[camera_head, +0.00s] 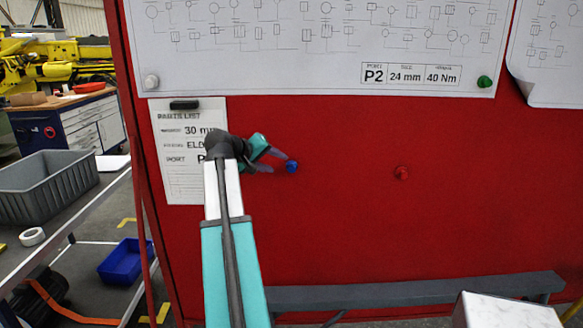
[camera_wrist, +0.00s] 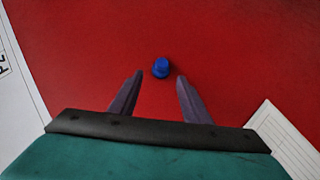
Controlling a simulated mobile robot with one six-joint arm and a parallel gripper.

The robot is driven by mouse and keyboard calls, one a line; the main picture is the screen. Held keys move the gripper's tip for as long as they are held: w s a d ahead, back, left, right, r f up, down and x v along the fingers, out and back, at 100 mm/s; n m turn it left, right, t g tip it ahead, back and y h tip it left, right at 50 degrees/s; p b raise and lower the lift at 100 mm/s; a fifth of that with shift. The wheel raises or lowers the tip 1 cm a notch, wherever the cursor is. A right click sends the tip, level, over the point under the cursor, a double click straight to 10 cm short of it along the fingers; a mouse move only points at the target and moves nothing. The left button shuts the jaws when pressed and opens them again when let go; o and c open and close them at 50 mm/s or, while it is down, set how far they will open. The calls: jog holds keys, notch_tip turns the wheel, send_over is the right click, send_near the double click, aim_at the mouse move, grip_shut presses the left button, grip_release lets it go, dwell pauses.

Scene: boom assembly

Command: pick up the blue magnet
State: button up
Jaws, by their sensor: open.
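The blue magnet (camera_head: 292,167) is a small round knob on the red panel (camera_head: 400,235). In the wrist view the blue magnet (camera_wrist: 161,68) sits just beyond the fingertips, about midway between them. My gripper (camera_head: 278,163) is beside the magnet, just to its left in the head view. In the wrist view my gripper (camera_wrist: 159,77) has its two fingers spread apart with nothing between them. The fingers do not appear to touch the magnet.
A red magnet (camera_head: 402,173) is on the panel to the right. A green magnet (camera_head: 484,81) and a white magnet (camera_head: 151,82) are on the large diagram sheet (camera_head: 300,60). A parts list sheet (camera_head: 180,190) hangs behind my arm. A grey ledge (camera_head: 400,293) runs below.

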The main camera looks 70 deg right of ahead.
aim_at(290, 167)
jog(key=shift+p+x, duration=0.35)
jog(key=shift+x, duration=1.95)
jog(key=shift+d, duration=0.1)
jog(key=shift+p+x, duration=0.55)
jog(key=shift+x, duration=0.35)
jog(key=shift+p+x, duration=0.5)
jog(key=shift+x, duration=1.15)
jog(key=shift+w+f, duration=0.2)
grip_shut()
jog(key=shift+r, duration=0.2)
